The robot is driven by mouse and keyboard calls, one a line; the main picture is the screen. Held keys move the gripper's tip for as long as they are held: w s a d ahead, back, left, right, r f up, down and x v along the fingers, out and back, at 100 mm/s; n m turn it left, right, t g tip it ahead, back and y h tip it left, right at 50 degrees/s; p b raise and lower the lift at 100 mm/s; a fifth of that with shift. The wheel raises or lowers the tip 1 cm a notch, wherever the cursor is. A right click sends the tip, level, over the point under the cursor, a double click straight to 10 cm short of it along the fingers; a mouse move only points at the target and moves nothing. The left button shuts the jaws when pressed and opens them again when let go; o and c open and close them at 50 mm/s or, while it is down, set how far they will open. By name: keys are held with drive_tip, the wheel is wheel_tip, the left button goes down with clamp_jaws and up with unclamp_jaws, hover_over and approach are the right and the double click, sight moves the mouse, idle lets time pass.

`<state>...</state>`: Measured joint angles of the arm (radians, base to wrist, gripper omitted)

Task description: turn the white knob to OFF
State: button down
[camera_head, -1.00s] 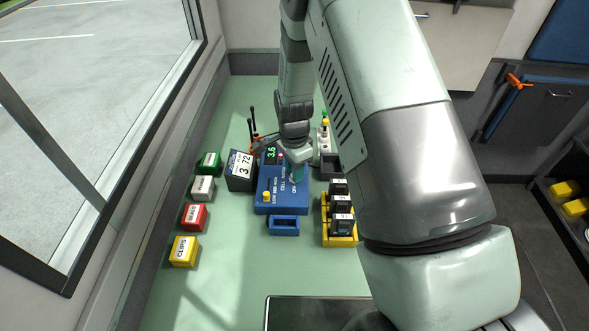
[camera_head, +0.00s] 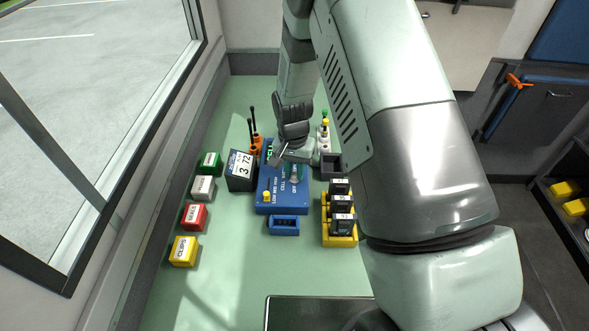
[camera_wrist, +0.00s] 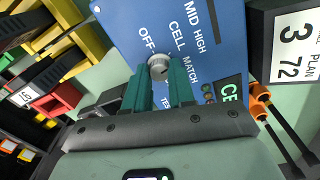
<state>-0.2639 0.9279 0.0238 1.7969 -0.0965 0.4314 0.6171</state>
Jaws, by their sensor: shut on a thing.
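The white knob (camera_wrist: 159,66) sits on the blue panel box (camera_head: 268,200), beside printed words OFF, CELL MATCH and what looks like TEST. My gripper (camera_wrist: 162,76) has its two teal fingers on either side of the knob and is shut on it. The knob's pointer mark is too small to read for certain. In the head view my gripper (camera_head: 294,175) reaches down onto the panel's right part, and the fingers and wrist hide most of the knob. The same blue panel fills the top middle of the wrist view (camera_wrist: 130,20).
A yellow knob (camera_head: 267,196) is on the panel's left side. A black box with a "3 72" card (camera_head: 241,171) stands left of it, beside orange-based probes (camera_head: 257,142). A yellow rack (camera_head: 341,241) holds black blocks at right.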

sight(294, 175)
drive_tip(key=n, duration=0.4)
drive_tip(key=shift+n, duration=0.3)
drive_tip(key=n, duration=0.3)
drive_tip(key=shift+n, duration=0.3)
drive_tip(key=n, duration=0.3)
drive_tip(key=shift+n, duration=2)
drive_tip(key=c, duration=0.9)
unclamp_jaws()
drive_tip(key=shift+c, duration=0.2)
wheel_tip(294, 175, up, 11)
drive_tip(key=shift+s, duration=0.15)
